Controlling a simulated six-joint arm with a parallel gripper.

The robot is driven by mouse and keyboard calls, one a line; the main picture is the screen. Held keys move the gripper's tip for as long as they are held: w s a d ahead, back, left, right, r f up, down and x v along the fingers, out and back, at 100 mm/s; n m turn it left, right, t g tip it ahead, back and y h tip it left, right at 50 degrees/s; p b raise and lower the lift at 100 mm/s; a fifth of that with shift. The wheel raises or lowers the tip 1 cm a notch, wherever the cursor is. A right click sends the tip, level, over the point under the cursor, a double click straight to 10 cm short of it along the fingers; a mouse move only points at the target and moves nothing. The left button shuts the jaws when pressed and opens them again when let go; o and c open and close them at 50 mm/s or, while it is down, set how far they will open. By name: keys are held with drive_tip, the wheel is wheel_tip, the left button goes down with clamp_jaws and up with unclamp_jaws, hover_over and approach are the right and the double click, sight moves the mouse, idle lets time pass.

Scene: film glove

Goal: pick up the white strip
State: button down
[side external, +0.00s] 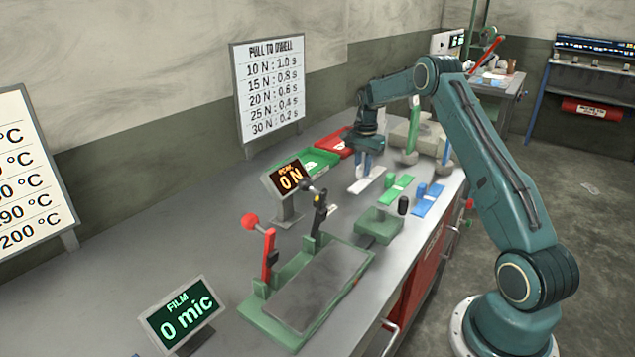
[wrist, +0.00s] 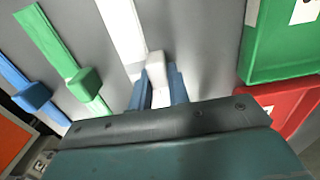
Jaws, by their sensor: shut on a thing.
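The white strip (side external: 361,185) lies on the grey bench in the side view, below my gripper (side external: 364,170). In the wrist view the white strip (wrist: 122,30) runs up to the top edge of the picture. A white block sits on the strip (wrist: 156,66), between the two blue fingers of my gripper (wrist: 158,82). My gripper points down and is shut on this block. The strip looks to be on or very close to the bench; I cannot tell whether there is a gap beneath it.
A green strip (side external: 398,188) and a blue strip (side external: 428,200) with blocks lie to the right. A green tray (side external: 316,162) and a red tray (side external: 335,146) stand behind. A green press fixture (side external: 306,290) and a peak display (side external: 285,180) stand in front.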

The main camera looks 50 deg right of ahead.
sight(363, 165)
drive_tip(key=shift+r, duration=0.15)
wheel_tip(363, 165, up, 20)
idle(0.7)
idle(0.6)
